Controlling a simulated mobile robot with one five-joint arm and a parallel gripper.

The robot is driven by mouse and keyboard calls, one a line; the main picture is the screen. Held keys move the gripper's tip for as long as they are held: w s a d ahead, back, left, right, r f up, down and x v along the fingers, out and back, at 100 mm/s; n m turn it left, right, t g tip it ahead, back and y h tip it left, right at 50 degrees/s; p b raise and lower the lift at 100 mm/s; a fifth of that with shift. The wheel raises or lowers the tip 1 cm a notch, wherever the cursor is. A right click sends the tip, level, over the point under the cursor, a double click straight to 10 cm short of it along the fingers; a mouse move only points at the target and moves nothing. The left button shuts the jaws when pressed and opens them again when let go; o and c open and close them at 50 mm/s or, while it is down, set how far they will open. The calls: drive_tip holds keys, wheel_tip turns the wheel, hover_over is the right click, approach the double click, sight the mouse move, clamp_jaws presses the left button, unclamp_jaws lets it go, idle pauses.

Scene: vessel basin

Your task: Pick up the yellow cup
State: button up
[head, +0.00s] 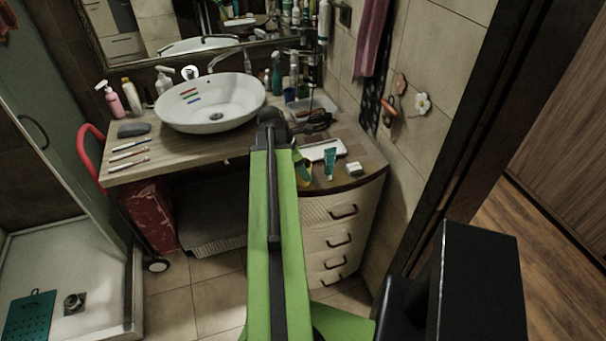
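A small patch of yellow (307,182) shows on the right part of the wooden counter, just right of my green arm. It may be the yellow cup, but my arm covers most of it and I cannot make out its full shape. My arm rises through the middle of the view to a dark joint in front of the basin. I cannot make out my gripper's fingers, which seem hidden behind the arm. I cannot tell how far they are from the yellow patch.
A white oval basin (210,104) stands on the counter (185,150), with toothbrushes and a pink bottle (113,102) at left. A teal tube (330,163), a white tray (319,150) and a blue cup (289,95) are at right. Drawers (340,235) stand below.

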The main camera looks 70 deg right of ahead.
drive_tip(key=c, duration=0.6)
wheel_tip(320, 180, up, 10)
drive_tip(key=p, duration=1)
